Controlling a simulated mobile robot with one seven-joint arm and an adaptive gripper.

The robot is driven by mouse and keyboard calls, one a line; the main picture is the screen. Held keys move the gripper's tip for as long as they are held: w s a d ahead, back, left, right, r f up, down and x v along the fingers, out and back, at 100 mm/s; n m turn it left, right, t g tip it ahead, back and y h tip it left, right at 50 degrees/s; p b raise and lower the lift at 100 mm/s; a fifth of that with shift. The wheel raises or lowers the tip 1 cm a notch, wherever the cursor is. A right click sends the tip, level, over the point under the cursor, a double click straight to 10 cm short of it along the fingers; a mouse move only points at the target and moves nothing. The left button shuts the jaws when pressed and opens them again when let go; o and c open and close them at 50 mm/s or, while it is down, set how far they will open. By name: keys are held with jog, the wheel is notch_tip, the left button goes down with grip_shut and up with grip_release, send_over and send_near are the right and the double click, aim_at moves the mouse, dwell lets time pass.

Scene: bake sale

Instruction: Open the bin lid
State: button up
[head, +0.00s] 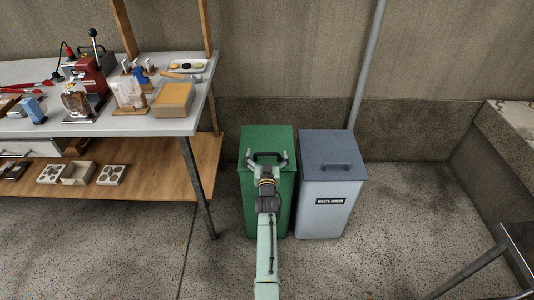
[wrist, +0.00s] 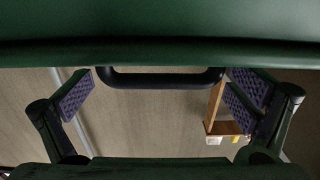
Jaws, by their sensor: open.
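A green bin (head: 284,200) stands on the floor with its green lid (head: 267,133) on top; the lid looks closed. A black bar handle (head: 267,154) sits on the lid and also shows in the wrist view (wrist: 165,82). My gripper (head: 266,160) is over the front of the green bin at the handle. The green lid edge (wrist: 160,52) fills the top of that view. My arm hides part of the bin's front.
A grey bin (head: 324,205) with a grey lid (head: 333,152) and a label stands close on the right. A table (head: 160,127) with goods and a lower shelf (head: 150,180) stands left. A pipe (head: 367,65) runs up the wall behind. Open floor lies in front.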

jog(key=shift+c, duration=0.6)
jog(key=c, duration=1.4)
jog(key=shift+w, duration=0.1)
jog(key=shift+c, duration=0.2)
jog(key=shift+r, duration=0.1)
